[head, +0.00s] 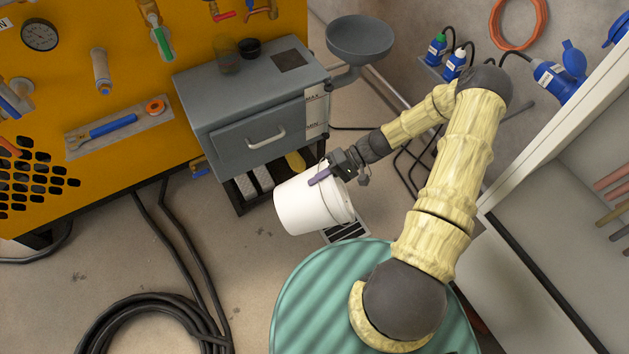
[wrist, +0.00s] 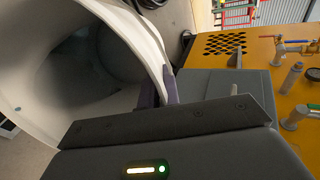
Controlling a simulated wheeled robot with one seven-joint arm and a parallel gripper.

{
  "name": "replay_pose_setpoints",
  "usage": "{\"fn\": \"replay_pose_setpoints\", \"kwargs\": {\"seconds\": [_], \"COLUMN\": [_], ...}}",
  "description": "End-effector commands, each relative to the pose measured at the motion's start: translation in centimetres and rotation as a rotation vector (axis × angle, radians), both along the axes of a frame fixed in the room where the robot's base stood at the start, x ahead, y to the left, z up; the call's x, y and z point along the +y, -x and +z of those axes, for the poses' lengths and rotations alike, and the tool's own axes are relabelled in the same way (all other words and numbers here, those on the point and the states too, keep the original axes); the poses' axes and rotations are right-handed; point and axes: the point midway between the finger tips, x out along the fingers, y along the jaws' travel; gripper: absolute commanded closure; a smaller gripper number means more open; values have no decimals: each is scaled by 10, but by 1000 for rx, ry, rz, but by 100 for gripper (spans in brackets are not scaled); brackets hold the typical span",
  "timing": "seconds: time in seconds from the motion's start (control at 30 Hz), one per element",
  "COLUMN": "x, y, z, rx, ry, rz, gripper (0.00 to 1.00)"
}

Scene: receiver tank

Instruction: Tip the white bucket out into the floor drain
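The white bucket (head: 306,205) is held in the air, tipped well over, with its rim end toward the right in the head view. My gripper (head: 322,178) is shut on the bucket's wall at the rim. In the wrist view the purple fingers of my gripper (wrist: 160,92) sit at the rim, and the open inside of the bucket (wrist: 35,45) shows, shadowed deep down; I cannot tell whether anything is in it. The floor drain (head: 348,229) is a dark slotted grate below the bucket's rim end, partly hidden by the bucket.
A grey cabinet (head: 258,110) with a drawer stands behind the bucket, beside a yellow panel (head: 60,85). A round grey funnel (head: 359,38) stands at its right. Black hose (head: 150,300) lies coiled on the left floor. A green ribbed round top (head: 310,305) is in front.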

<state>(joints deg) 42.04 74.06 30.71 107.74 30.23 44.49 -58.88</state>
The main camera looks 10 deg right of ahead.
Motion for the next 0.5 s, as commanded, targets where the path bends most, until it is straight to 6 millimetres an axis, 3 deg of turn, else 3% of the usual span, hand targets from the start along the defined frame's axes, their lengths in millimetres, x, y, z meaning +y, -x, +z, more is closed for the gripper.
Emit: {"fn": "replay_pose_setpoints", "kwargs": {"seconds": [0.5], "x": [-9], "y": [0], "z": [7], "rx": [1], "ry": [-66], "rz": [2], "gripper": [100]}}
